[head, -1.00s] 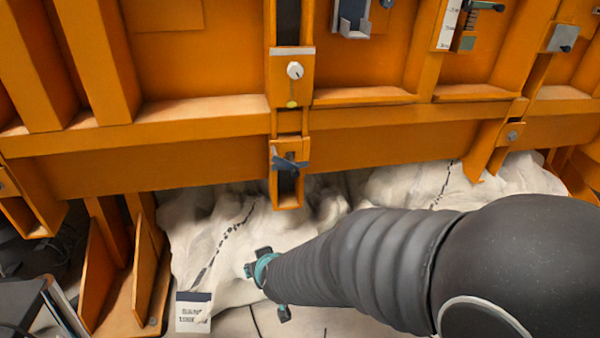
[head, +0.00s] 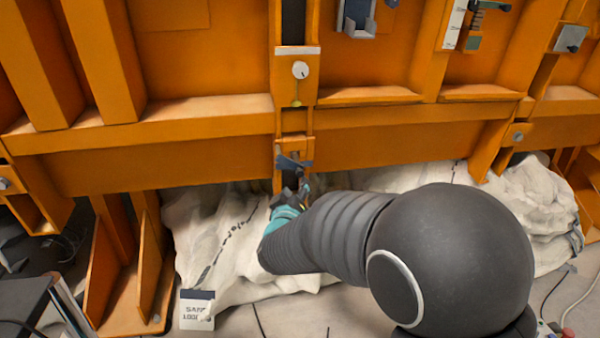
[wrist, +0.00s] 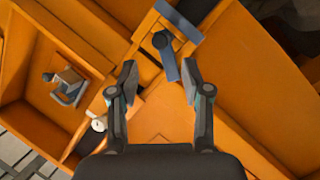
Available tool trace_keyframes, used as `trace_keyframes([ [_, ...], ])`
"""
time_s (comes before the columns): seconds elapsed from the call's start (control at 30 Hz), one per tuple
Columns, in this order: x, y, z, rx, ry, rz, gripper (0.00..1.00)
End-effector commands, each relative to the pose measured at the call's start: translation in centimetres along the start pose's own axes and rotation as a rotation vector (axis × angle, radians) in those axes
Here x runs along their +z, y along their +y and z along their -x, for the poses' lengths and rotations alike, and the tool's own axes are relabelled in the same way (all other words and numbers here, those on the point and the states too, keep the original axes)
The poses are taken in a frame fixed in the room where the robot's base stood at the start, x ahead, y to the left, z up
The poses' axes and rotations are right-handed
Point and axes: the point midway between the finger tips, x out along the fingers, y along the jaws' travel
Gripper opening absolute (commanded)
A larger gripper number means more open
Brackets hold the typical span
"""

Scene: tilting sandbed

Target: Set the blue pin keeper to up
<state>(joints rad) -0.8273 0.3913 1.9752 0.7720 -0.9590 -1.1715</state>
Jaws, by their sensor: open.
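The blue pin keeper (head: 292,163) sits on the narrow orange upright at the lower middle of the frame. In the wrist view, the keeper (wrist: 168,62) is a short blue-grey lever by a dark round pivot, with a blue crossbar (wrist: 180,20) behind it. My gripper (wrist: 160,80) is open, its fingers on either side of the lever's line, with the lever's end near the gap between the tips. Nothing is held, and I cannot tell whether a finger touches it. In the head view my gripper (head: 297,192) is just below the keeper and partly hides the upright.
A white round knob (head: 300,69) is on the plate above the keeper. A grey bracket (head: 357,18) and a green-and-dark latch (head: 475,28) are higher to the right. Pale sandbags (head: 215,240) lie under the orange frame, with a white label card (head: 197,310) in front.

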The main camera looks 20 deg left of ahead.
Motion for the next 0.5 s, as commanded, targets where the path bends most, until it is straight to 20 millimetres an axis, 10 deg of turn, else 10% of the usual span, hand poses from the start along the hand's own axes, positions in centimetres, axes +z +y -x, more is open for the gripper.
trace_keyframes([
  [0.5, 0.0, 0.0, -8.4, 0.000, 0.000, -0.001, 0.48],
])
